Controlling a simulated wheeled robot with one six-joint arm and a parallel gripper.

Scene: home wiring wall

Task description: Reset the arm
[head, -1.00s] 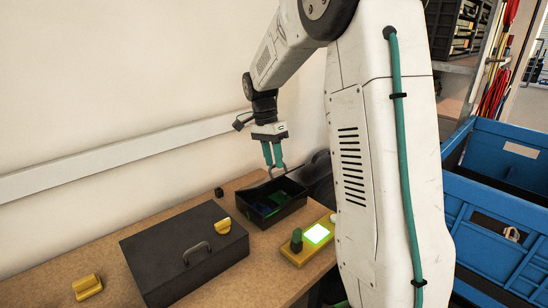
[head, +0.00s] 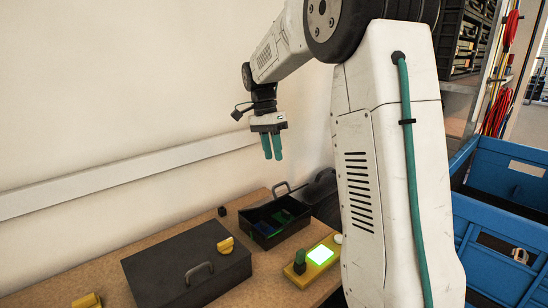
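My gripper (head: 272,146) hangs from my arm above the back of the workbench, its two teal fingers pointing down. The fingers are close together with at most a thin gap, and nothing shows between them. Below it, clear of the fingertips, stands an open black box (head: 268,240) with dark green and blue items inside. A handle (head: 281,187) stands up at the back edge of this box.
A yellow panel (head: 300,277) with a lit green square is at right. Another yellow piece (head: 87,300) is at lower left. Blue crates (head: 500,215) stand at far right.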

